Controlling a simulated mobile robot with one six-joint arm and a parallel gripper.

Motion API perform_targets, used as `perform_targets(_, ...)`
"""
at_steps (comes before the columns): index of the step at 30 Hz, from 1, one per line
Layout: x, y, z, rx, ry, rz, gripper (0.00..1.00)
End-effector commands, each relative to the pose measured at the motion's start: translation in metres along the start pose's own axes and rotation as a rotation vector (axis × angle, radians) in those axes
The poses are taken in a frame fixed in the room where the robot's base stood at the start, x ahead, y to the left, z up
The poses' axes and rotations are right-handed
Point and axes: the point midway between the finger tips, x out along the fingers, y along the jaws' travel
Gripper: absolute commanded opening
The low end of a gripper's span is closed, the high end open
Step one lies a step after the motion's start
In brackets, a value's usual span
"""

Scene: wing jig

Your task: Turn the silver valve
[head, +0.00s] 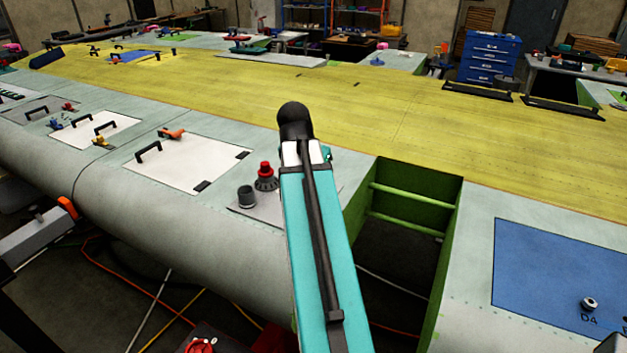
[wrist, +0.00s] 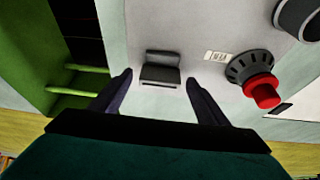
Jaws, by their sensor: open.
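In the wrist view my gripper (wrist: 159,78) is open, with its two dark fingers apart. A dark grey metallic, block-like fitting (wrist: 160,74) on the pale panel shows between the fingertips, and nothing is clamped. I cannot tell whether the fingers touch the panel. I cannot tell which fitting is the silver valve. My arm hides my gripper in the head view.
A red knob on a black base (wrist: 262,92) stands right of my gripper; it also shows in the head view (head: 265,176). A dark cylinder (head: 246,196) is beside it. A green-walled open bay (head: 449,230) lies right of my arm.

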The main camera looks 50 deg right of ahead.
Motion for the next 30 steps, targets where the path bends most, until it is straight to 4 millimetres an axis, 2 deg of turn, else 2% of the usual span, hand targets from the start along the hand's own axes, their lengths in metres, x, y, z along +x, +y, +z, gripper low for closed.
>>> perform_targets(11,-0.013,-0.001,0.000,-0.001,0.001,-0.001,0.69)
perform_targets(30,-0.074,-0.001,0.000,-0.001,0.002,-0.001,0.69)
